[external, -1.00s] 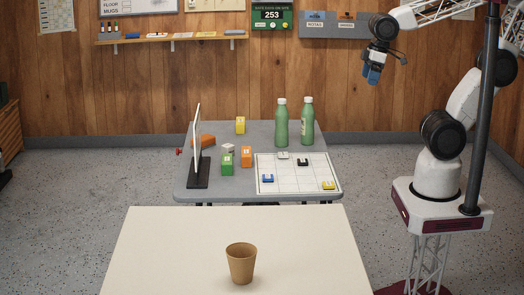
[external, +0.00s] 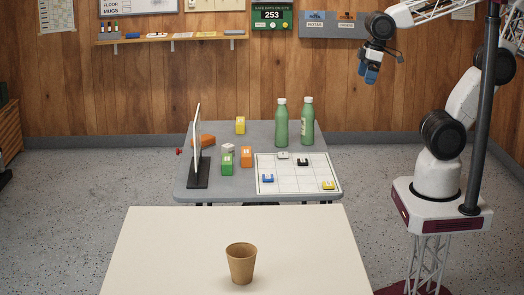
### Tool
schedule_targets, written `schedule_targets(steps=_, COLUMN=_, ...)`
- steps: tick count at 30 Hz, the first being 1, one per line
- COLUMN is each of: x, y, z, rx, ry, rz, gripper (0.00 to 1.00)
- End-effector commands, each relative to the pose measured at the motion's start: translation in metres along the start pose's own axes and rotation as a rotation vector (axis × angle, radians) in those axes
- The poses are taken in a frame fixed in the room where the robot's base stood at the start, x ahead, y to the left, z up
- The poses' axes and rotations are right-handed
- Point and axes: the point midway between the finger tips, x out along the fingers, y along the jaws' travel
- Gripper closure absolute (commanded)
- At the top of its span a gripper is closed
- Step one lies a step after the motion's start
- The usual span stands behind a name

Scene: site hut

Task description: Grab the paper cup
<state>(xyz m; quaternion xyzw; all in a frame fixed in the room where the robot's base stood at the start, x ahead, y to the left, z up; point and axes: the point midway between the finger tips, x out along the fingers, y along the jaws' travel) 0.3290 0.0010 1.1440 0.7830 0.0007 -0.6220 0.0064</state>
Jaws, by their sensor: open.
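A brown paper cup (external: 241,264) stands upright on the cream table (external: 160,245) at the front, near its middle. Nothing else stands on that table. My gripper (external: 370,75) is at the upper right, high up and far from the cup. Its fingers point down and it is open, with nothing seen in it.
Behind, a grey table (external: 225,190) holds two green bottles (external: 281,122), several coloured blocks (external: 246,157), a white gridded board (external: 290,188) with small pieces, and an upright panel on a dark stand (external: 197,172). A dark pole (external: 482,110) stands at the right.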

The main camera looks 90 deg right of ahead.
Motion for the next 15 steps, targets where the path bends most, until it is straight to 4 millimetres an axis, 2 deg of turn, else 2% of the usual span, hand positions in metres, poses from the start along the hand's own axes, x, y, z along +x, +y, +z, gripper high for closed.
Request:
schedule_targets(steps=5, x=-0.001, y=-0.011, z=-0.032, rx=-0.062, ry=-0.014, rz=-0.008, gripper=0.0)
schedule_targets(steps=15, x=0.004, y=-0.048, z=-0.112, rx=-0.229, ry=-0.04, rz=-0.028, gripper=0.0)
